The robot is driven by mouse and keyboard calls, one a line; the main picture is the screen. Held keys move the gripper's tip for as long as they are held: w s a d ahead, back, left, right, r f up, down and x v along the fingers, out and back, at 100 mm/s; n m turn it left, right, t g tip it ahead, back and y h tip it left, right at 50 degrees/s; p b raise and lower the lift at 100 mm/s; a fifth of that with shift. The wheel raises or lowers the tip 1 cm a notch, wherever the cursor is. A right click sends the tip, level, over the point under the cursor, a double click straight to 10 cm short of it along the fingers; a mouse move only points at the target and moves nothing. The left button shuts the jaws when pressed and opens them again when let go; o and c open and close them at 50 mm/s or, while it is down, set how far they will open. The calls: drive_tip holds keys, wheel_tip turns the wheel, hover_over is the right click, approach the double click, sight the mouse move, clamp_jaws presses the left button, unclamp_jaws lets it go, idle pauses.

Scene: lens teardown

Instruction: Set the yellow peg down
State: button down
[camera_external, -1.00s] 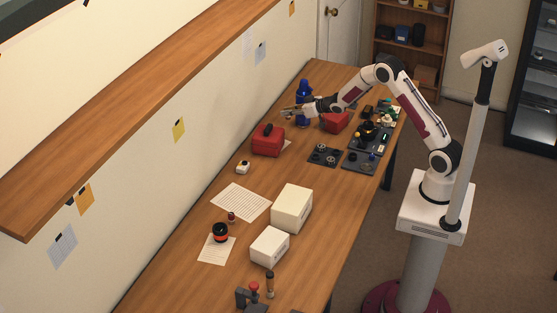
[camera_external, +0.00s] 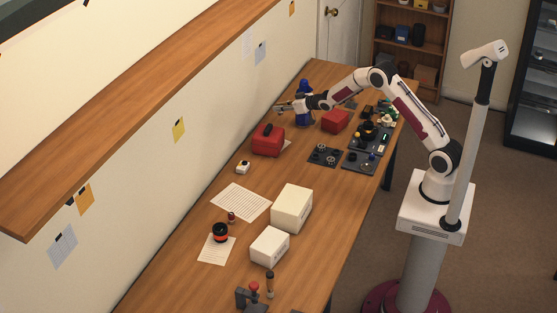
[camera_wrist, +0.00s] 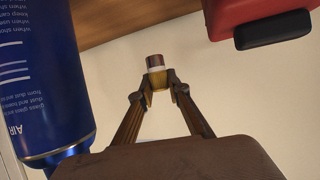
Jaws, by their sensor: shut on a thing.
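My gripper (camera_wrist: 161,80) is shut on the yellow peg (camera_wrist: 158,81) in the wrist view. The peg sits between the two fingertips, with a brown end and a pale band above its yellow part. In the external view my gripper (camera_external: 284,108) is over the far left edge of the table (camera_external: 325,230), near the wall, and the peg is too small to make out there. The gripper looks raised above the tabletop; the gap cannot be judged exactly.
A red toolbox (camera_external: 268,141) with a dark handle (camera_wrist: 272,29) is near the gripper. A red box (camera_external: 336,121) and dark trays (camera_external: 325,155) lie right.

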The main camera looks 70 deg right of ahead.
drive_tip(key=shift+f, duration=2.95)
drive_tip(key=shift+f, duration=1.9)
drive_tip(key=shift+f, duration=0.1)
drive_tip(key=c, duration=1.9)
unclamp_jaws()
drive_tip(key=shift+v, duration=6)
